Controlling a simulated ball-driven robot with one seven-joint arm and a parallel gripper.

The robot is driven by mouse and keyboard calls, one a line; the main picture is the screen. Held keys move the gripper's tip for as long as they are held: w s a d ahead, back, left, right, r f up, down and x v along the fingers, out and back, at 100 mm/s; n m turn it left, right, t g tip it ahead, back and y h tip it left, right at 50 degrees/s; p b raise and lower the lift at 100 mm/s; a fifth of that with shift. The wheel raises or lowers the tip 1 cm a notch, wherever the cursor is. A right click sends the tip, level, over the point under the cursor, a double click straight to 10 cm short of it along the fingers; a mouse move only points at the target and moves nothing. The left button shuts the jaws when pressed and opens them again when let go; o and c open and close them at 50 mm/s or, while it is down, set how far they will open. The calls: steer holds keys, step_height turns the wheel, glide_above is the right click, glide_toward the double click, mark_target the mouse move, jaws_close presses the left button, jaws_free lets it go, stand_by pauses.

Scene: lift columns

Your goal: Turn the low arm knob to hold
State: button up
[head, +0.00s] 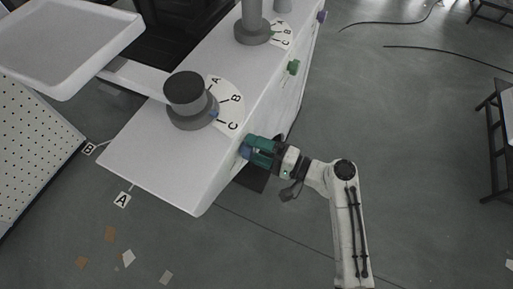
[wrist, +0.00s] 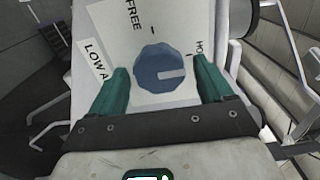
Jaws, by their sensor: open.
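The low arm knob (wrist: 158,70) is a blue, scalloped dial in the wrist view, on a white panel with a "FREE" label at its upper left, a "HO..." label at its right and a "LOW A..." label at its left. Its pale pointer line points right, a little below the tick by the "HO..." label. My gripper (wrist: 160,88) is open, with one green finger on each side of the knob; I cannot tell whether they touch it. In the head view my gripper (head: 247,149) is at the front side of the white cabinet, and the knob is mostly hidden.
The white cabinet (head: 150,165) carries a low grey column (head: 188,110) with an A-B-C dial and an arm bearing a white tray (head: 75,40). A green knob (head: 293,67) and a purple knob (head: 322,16) are farther along the same side. The floor at right is mostly clear.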

steer(key=v, duration=1)
steer(key=shift+d+b, duration=0.3)
steer(key=shift+d, duration=0.1)
steer(key=shift+s, duration=0.2)
steer(key=s+d+f+n+g+h+p, duration=0.2)
steer(key=s+d+f+h, duration=0.1)
steer(key=s+d+h, duration=0.3)
steer(key=s+d+f+n+g+h+p, duration=0.1)
steer(key=s+d+f+g+h, duration=0.1)
steer(key=s+d+h, duration=0.4)
steer(key=s+d+f, duration=0.1)
steer(key=s, duration=0.4)
steer(key=shift+s+n+h+p, duration=0.2)
steer(key=shift+n+h+p, duration=0.2)
steer(key=s+d+r+h, duration=0.1)
steer(key=s+d, duration=0.1)
steer(key=s+d+r+h, duration=0.1)
steer(key=d+h, duration=0.1)
steer(key=s+d+r+g+h, duration=0.1)
steer(key=s+d+r, duration=0.1)
steer(key=d, duration=0.1)
steer(key=shift+s+d+p, duration=0.1)
steer(key=shift+s+p, duration=0.3)
